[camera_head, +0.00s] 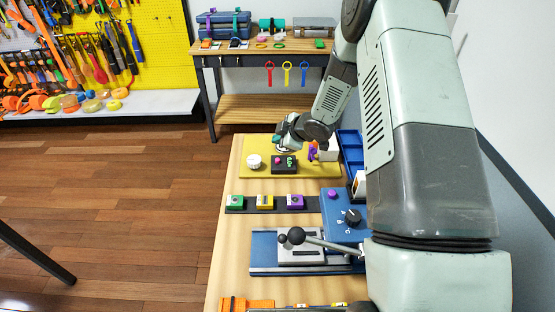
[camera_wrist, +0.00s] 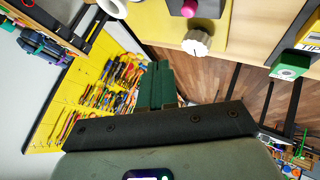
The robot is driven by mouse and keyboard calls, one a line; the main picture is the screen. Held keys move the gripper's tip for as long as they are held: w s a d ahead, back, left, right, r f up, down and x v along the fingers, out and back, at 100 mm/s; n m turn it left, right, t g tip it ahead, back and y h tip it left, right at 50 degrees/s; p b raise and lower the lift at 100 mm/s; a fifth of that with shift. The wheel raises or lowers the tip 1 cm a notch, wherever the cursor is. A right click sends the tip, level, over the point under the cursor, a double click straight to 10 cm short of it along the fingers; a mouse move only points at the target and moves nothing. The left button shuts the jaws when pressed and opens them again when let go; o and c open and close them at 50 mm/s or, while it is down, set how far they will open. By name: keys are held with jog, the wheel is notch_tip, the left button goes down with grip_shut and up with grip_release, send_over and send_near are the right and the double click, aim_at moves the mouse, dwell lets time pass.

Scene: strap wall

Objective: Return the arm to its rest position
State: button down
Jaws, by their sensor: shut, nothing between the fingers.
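My arm comes in from the right side of the head view and reaches over the far part of the workbench. My gripper (camera_head: 279,142) is at its end, above the yellow board (camera_head: 250,172) and near its far edge. In the wrist view the dark green fingers of my gripper (camera_wrist: 160,84) are together, with nothing between them. The arm hides part of the bench's right side.
On the yellow board are a white knob (camera_head: 254,161) and a dark button box (camera_head: 284,164). Nearer are green, yellow and purple button boxes (camera_head: 265,202), a blue dial box (camera_head: 344,206) and a ball-ended lever (camera_head: 320,242). A shelf table (camera_head: 262,49) stands behind.

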jog(key=s+d+r+m+t+h, duration=0.1)
jog(key=s+d+r+m+h, duration=0.15)
jog(key=r, duration=0.55)
jog(key=s+d+r+m+h, duration=0.2)
jog(key=s+d+r+m, duration=0.15)
jog(key=r, duration=0.55)
jog(key=s+d+r+m+t+h, duration=0.15)
jog(key=d+r, duration=0.25)
jog(key=r, duration=0.4)
jog(key=s+d+r+m+g+h, duration=0.1)
jog(key=s+r+m, duration=0.25)
jog(key=s, duration=0.45)
jog(key=s+d+r+m+g+h, duration=0.1)
jog(key=s+r+m, duration=0.3)
jog(key=s, duration=0.5)
jog(key=s+a+m+g+y, duration=0.1)
jog(key=s+a+m, duration=0.1)
jog(key=s, duration=1.2)
jog(key=shift+s+r+g+y, duration=0.15)
jog(key=shift+r+g+y, duration=0.05)
jog(key=shift+g+y, duration=0.2)
